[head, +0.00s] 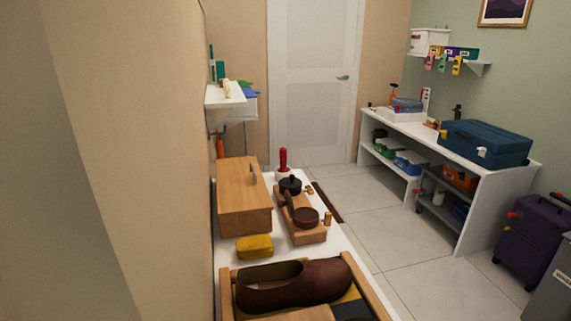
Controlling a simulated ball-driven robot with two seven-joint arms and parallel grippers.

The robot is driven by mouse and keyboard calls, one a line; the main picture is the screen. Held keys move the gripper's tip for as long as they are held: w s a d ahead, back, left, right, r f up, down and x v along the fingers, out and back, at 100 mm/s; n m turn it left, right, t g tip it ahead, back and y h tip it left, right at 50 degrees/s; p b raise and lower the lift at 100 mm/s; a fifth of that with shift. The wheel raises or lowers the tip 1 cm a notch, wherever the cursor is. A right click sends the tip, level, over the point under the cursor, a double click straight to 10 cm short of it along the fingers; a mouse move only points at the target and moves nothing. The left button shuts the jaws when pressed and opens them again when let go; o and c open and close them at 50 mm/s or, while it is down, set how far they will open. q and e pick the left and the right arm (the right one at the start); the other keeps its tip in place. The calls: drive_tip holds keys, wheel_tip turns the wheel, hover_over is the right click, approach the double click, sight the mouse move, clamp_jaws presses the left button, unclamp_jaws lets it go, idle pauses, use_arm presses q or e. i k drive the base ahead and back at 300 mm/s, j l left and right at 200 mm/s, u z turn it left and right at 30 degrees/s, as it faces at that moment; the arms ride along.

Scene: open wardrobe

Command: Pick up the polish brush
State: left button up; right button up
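A brown leather shoe (300,282) lies in a wooden-framed tray (228,290) at the near end of the white bench on the left. Behind it, a wooden stand (300,236) holds a round dark-brown piece (305,217) and a slim wooden piece with a rounded end (287,197). One of these may be the polish brush, but I cannot tell which at this size. A black lidded pot (291,185) stands just behind the stand. Neither of my grippers is in view.
A wooden box (243,200) and a yellow block (255,247) sit by the left wall. A red-handled item (283,160) stands at the bench's far end. The tiled floor (360,215) is open toward the white workbench (460,155) and closed door (313,80).

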sight(283, 151)
drive_tip(key=l+u, duration=0.1)
drive_tip(key=l, duration=0.45)
drive_tip(key=k+l+u, duration=0.1)
drive_tip(key=l, duration=0.5)
drive_tip(key=k+l+u, duration=0.1)
drive_tip(key=l, duration=0.45)
drive_tip(key=k+l, duration=0.1)
drive_tip(key=l, duration=0.45)
drive_tip(key=i+l+u, duration=0.15)
drive_tip(key=l, duration=0.25)
drive_tip(key=i+l+u, duration=0.15)
drive_tip(key=l, duration=0.2)
drive_tip(key=l+u, duration=0.15)
drive_tip(key=l, duration=0.25)
drive_tip(key=i+l+u, duration=0.15)
drive_tip(key=l, duration=0.3)
drive_tip(key=i+l+u, duration=0.15)
drive_tip(key=i+l, duration=0.15)
drive_tip(key=i+l+u, duration=0.15)
drive_tip(key=i+l, duration=0.15)
drive_tip(key=l, duration=0.15)
drive_tip(key=i+l+u, duration=0.15)
drive_tip(key=i+l, duration=0.15)
drive_tip(key=l, duration=0.1)
